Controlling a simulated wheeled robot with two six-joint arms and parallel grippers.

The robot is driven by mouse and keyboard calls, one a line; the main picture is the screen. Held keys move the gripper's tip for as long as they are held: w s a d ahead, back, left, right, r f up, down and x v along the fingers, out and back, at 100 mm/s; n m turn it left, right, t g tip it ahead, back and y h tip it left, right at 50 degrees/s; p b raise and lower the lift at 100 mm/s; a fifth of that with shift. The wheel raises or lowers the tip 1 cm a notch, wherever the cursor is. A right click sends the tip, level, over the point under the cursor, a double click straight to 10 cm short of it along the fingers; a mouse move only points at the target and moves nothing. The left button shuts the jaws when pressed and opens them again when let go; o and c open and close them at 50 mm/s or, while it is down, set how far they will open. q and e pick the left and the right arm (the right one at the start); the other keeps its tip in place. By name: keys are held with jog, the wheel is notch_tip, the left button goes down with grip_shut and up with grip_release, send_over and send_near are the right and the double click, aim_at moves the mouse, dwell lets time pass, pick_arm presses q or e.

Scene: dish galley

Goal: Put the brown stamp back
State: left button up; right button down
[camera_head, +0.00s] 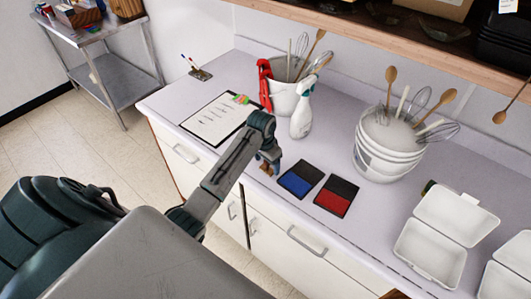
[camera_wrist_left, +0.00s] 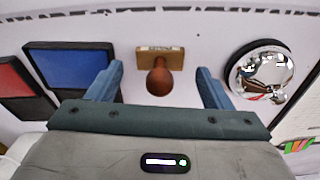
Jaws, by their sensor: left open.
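The brown stamp (camera_wrist_left: 160,78) stands on the counter between the two blue fingers of my left gripper (camera_wrist_left: 160,88) in the left wrist view. It has a round dark knob and a light wooden block. The fingers are apart, with visible gaps on both sides of the knob. In the head view my left gripper (camera_head: 268,164) is low over the counter's front part, left of the blue ink pad (camera_head: 297,184) and the red ink pad (camera_head: 333,201). Both pads have open dark lids. The stamp is mostly hidden by the gripper there. My right gripper is not in view.
A shiny round metal object (camera_wrist_left: 262,72) stands right of the stamp in the wrist view. A clipboard (camera_head: 212,121), a spray bottle (camera_head: 301,116), utensil buckets (camera_head: 385,158) and white takeaway boxes (camera_head: 438,248) stand on the counter. Bare counter lies behind the pads.

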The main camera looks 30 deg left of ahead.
pick_arm(q)
jog(key=r+b, duration=0.1)
jog(key=r, duration=0.3)
jog(key=r+b, duration=0.1)
jog(key=r, duration=0.2)
jog(key=shift+s+a+b, duration=0.1)
jog(key=shift+s+b, duration=0.25)
jog(key=shift+s, duration=0.05)
jog(key=r, duration=0.1)
jog(key=r+p, duration=0.1)
jog(key=r, duration=0.1)
jog(key=shift+s, duration=0.2)
jog(key=shift+s+r, duration=0.1)
jog(key=shift+r, duration=0.2)
